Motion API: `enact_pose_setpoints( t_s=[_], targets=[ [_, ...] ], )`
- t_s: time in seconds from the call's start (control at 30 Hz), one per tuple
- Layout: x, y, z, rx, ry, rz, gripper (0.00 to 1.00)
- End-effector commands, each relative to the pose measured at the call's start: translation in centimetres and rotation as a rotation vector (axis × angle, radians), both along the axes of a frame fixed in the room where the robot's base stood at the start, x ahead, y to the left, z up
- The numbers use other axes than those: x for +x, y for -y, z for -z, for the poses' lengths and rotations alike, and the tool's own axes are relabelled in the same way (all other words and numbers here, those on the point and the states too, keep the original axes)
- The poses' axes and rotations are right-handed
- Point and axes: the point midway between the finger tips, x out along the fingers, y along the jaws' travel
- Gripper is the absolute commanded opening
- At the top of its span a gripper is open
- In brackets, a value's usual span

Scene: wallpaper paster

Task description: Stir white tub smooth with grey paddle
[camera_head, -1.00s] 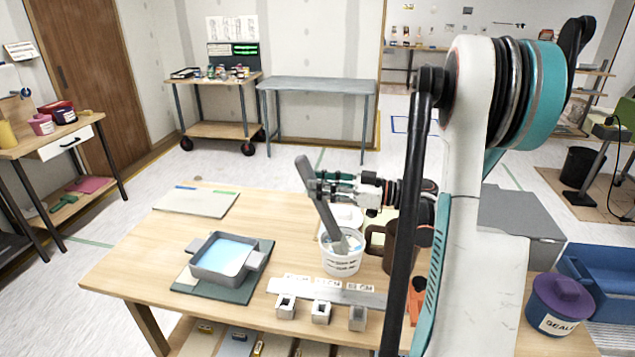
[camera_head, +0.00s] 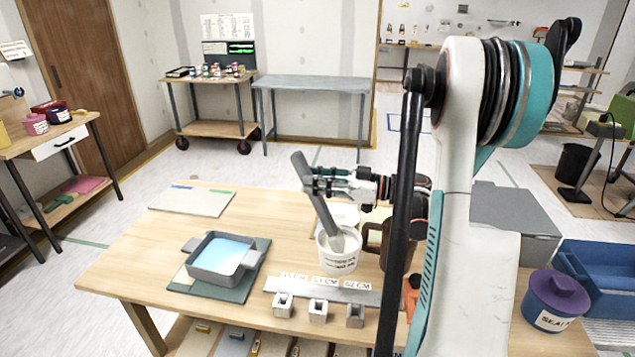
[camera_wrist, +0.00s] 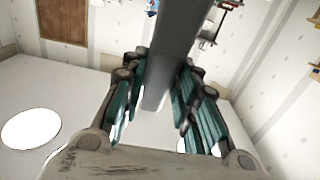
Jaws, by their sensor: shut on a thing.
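The white tub (camera_head: 337,258) stands upright on the wooden table, with dark lettering on its side. The grey paddle (camera_head: 318,200) leans from upper left down into the tub, its lower end inside the rim. My gripper (camera_head: 312,184) is shut on the paddle's upper part, above and slightly left of the tub. In the wrist view, the paddle (camera_wrist: 180,50) runs between the teal fingers. The tub's contents are mostly hidden by the paddle and rim.
A grey tray of light-blue liquid (camera_head: 211,272) sits left on a dark mat. A ruler plate (camera_head: 330,292) and small metal blocks lie in front. A brown jug (camera_head: 374,238) stands close right of the tub, partly hidden by my arm.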

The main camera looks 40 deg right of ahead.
Motion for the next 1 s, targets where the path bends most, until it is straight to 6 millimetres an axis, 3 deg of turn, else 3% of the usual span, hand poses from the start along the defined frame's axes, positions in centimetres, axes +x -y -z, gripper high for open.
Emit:
enact_pose_setpoints(
  t_s=[0.47, 1.0],
  targets=[
    [0.3, -0.3, -0.3, 0.0, 0.0, 0.001, 0.0],
    [1.7, -1.4, -4.7, 0.0, 0.0, 0.0, 0.0]
  ],
)
